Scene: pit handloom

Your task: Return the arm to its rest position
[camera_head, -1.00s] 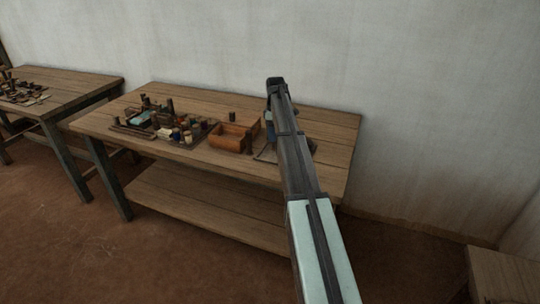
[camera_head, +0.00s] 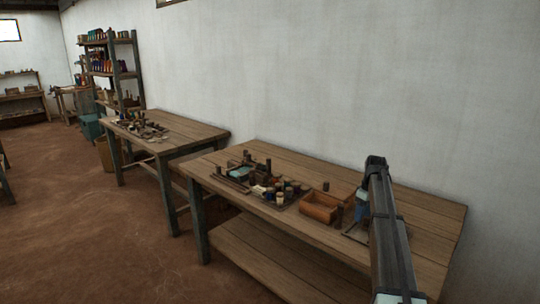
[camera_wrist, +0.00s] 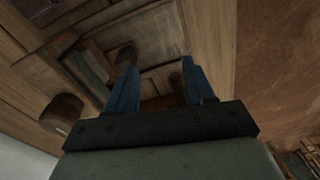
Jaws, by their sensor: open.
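My arm reaches over the right end of the near wooden table (camera_head: 430,215) in the head view. My gripper is mostly hidden behind the arm there; a bit of blue shows beside the arm, low over the tabletop. In the wrist view my gripper (camera_wrist: 158,85) has its two blue fingers apart, with nothing held between them. Below the fingers lie wooden tray-like pieces on the table; whether the fingertips touch anything, I cannot tell.
An orange-brown open box (camera_head: 320,207) stands left of my arm. Further left are small spools (camera_head: 285,190) and a tray of tools. A dark wooden cylinder (camera_wrist: 62,113) is near my gripper. A second table (camera_head: 185,130) and a shelf rack (camera_head: 112,60) stand further left.

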